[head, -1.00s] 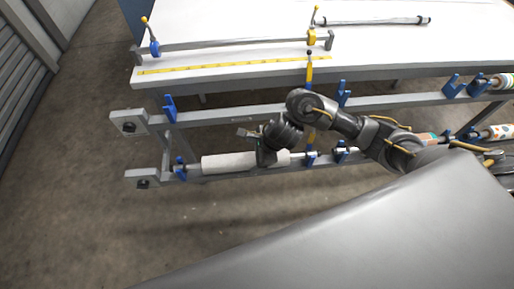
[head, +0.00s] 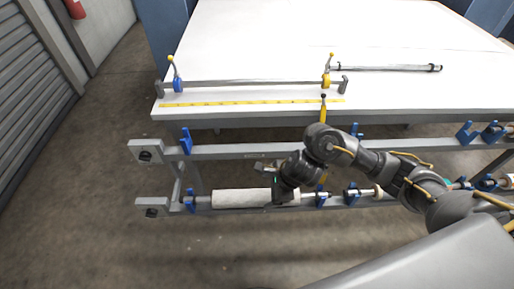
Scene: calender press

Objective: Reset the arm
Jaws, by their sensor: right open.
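My right arm comes in from the right in the head view. Its gripper (head: 268,168) is open, just above and behind the right part of a white roll (head: 240,198). I see nothing between its fingers. The roll lies level on the lower rail of the grey frame (head: 228,152), between blue holders. The wrist hides part of the roll's right end. My left gripper is out of view.
A white table (head: 270,40) stands behind the frame. It carries a clamp bar (head: 250,82), a yellow measuring strip (head: 230,102) and a metal rod (head: 390,68). Blue brackets (head: 186,141) stick up from the frame. Open floor (head: 110,240) lies at the front left.

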